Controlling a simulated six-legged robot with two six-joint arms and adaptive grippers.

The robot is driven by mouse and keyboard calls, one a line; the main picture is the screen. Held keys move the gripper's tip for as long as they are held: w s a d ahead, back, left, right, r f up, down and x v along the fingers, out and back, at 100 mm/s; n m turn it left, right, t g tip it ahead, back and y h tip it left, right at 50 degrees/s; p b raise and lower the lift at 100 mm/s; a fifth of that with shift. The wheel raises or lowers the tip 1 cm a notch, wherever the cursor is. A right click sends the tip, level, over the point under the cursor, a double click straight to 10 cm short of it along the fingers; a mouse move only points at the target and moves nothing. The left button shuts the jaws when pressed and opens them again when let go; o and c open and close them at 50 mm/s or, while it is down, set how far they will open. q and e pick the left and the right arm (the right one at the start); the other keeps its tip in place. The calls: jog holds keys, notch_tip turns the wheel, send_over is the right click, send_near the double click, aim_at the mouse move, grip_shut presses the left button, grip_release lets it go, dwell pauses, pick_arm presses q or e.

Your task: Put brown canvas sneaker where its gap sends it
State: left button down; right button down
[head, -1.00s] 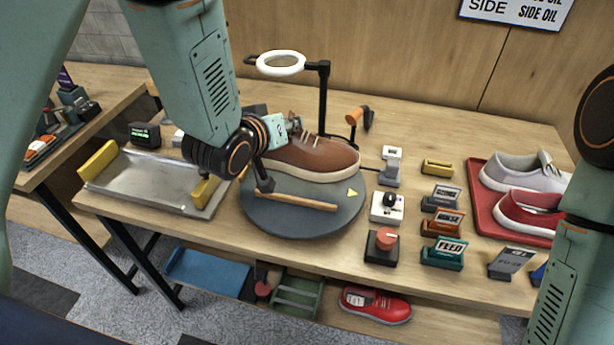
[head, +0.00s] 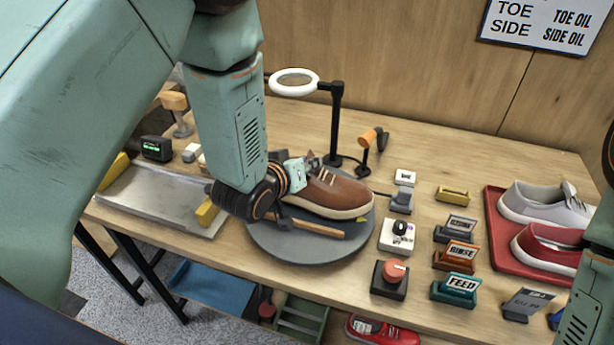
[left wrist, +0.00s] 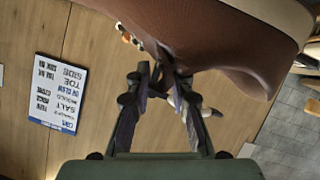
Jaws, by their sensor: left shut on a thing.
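The brown canvas sneaker (head: 342,194) is over the dark round turntable (head: 290,247), toe to the right, with a pale sole and laces on top. I cannot tell whether its sole touches the turntable. My left gripper (head: 301,172) is shut on the sneaker at its heel end, which the gripper and arm partly hide. In the left wrist view the brown upper (left wrist: 215,45) fills the top, with the fingers (left wrist: 165,85) at its edge. A yellow mark (head: 362,219) shows on the turntable by the sole. My right gripper is out of view.
A wooden stick (head: 312,229) lies at the turntable's front. A ring lamp (head: 294,82) stands behind. A metal tray (head: 150,202) is left. Right are a red button (head: 391,277), label blocks (head: 459,255) and a red tray (head: 497,238) with grey and red sneakers.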

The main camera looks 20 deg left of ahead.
pick_arm(q)
notch_tip(320, 180, down, 3)
jog(key=shift+w+a+r, duration=0.1)
jog(key=shift+a, duration=0.05)
jog(key=shift+a+f, duration=0.2)
jog(key=shift+f, duration=0.1)
jog(key=shift+d+r, duration=0.1)
jog(key=shift+d, duration=0.05)
jog(key=shift+d, duration=0.1)
jog(key=c, duration=1.7)
grip_release()
jog(key=shift+f, duration=0.25)
jog(key=o, duration=0.5)
jog(key=shift+s, duration=0.2)
jog(key=shift+w+r, duration=0.1)
jog(key=shift+r, duration=0.05)
